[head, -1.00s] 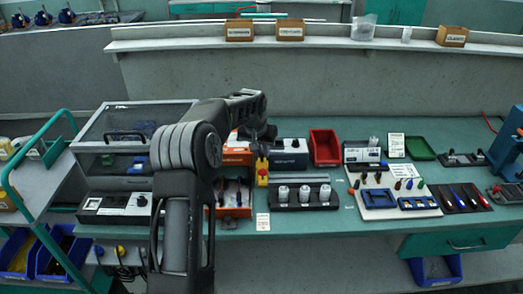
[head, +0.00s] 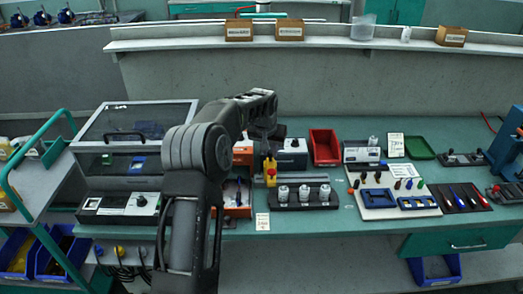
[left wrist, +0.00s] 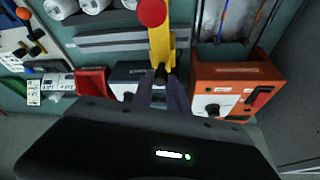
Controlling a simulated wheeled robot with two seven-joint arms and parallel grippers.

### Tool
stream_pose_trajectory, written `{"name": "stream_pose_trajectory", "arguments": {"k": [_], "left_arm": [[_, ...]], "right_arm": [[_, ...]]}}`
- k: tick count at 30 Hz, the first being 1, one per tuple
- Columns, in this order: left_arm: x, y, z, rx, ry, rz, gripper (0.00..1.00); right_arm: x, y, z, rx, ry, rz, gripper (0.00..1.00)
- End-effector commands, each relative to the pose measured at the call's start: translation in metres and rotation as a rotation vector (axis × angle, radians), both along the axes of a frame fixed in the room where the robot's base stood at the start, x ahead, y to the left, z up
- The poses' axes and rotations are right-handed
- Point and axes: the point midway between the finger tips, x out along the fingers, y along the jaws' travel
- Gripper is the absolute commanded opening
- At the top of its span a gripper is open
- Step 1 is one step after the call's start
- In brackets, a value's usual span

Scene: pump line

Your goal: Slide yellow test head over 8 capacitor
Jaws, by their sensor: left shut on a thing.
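The yellow test head (head: 270,172), with a red knob, is in my left gripper (head: 268,152), just left of the black capacitor stand (head: 300,204). In the left wrist view the gripper fingers (left wrist: 163,97) are shut on the yellow test head (left wrist: 161,48). Three white capacitors stand upright in the stand: left (head: 283,193), middle (head: 304,192) and right (head: 324,191). The test head is beside the left one, not over any. I cannot read which capacitor is marked 8. My right gripper is not in view.
An orange unit (head: 243,152) and a tool tray (head: 237,208) are left of the test head. A dark box (head: 293,147) and a red bin (head: 325,147) stand behind the capacitors. A white board with blue frames (head: 378,205) is to the right. The bench front is mostly clear.

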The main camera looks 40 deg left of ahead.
Motion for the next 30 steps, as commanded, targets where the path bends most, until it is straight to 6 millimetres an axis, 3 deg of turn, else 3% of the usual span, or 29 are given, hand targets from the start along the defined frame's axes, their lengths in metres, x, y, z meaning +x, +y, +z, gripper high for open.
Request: {"name": "stream_pose_trajectory", "arguments": {"k": [1,5,14,15,21,23,30], "left_arm": [[0.009,-0.012,0.001,0.0,-0.002,-0.006,0.0],[0.022,-0.029,0.001,0.002,-0.003,-0.004,0.0],[0.024,-0.032,0.001,0.001,-0.003,0.0,0.0],[0.025,-0.032,0.001,0.001,-0.003,0.0,0.2],[0.024,-0.032,0.001,0.001,-0.002,0.0,0.36],[0.024,-0.032,0.001,0.001,-0.002,0.0,0.41],[0.024,-0.032,0.001,0.001,-0.002,0.0,0.41]], "right_arm": [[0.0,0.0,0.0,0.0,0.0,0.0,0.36],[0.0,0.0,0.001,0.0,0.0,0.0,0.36],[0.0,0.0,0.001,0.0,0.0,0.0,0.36],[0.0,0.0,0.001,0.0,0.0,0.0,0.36],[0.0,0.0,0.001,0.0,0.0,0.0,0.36],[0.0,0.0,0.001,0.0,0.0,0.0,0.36],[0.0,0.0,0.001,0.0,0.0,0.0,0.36]]}}
